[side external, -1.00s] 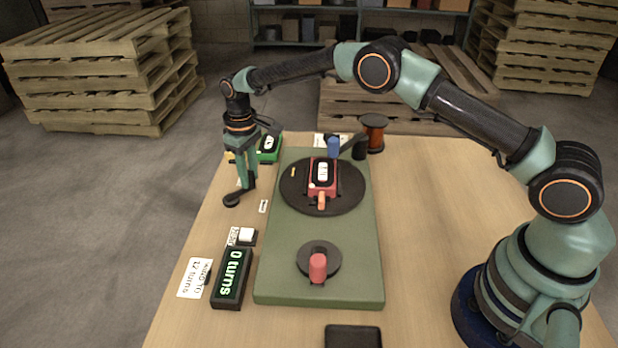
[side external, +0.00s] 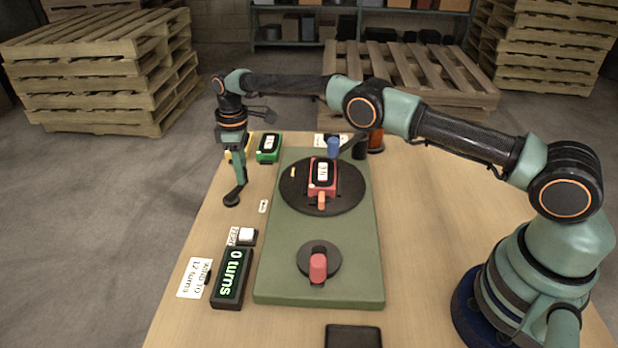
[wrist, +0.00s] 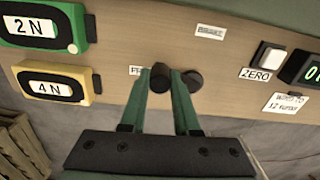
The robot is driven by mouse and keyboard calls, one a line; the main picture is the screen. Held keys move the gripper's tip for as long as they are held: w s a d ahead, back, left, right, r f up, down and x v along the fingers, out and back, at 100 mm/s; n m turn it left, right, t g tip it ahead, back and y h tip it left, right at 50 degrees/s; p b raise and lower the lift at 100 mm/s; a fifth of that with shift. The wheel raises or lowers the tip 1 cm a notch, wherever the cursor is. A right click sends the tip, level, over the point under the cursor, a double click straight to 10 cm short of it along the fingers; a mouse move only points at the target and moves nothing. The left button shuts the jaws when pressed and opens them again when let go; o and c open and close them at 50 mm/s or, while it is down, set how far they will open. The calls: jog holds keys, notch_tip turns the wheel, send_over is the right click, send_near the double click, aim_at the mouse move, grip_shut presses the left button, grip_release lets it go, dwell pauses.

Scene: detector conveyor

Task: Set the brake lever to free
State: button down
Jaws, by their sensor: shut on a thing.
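The brake lever is a small black lever at the left edge of the table, its round black pivot (side external: 232,200) showing just left of my fingertips. In the wrist view the black lever knob (wrist: 160,78) sits between my fingers, with the pivot disc (wrist: 192,80) to its right. My gripper (wrist: 160,73) is shut on the knob; its fingers also show in the side view (side external: 241,183). A white label (wrist: 136,71), partly hidden by my left finger and starting with F, lies beside the knob. Another small label (wrist: 210,32) lies farther off.
A green 2N block (wrist: 40,25) and a yellow 4N block (wrist: 52,83) stand close by. The green winder base (side external: 270,270) holds a turntable with a red block (side external: 331,185). A display (side external: 231,278) reads 0 turns, beside a white button (side external: 247,235).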

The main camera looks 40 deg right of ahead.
jog(key=shift+w+a+r, duration=0.1)
jog(key=c, duration=0.6)
grip_release()
jog(key=shift+c, duration=0.2)
jog(key=shift+r, duration=3.7)
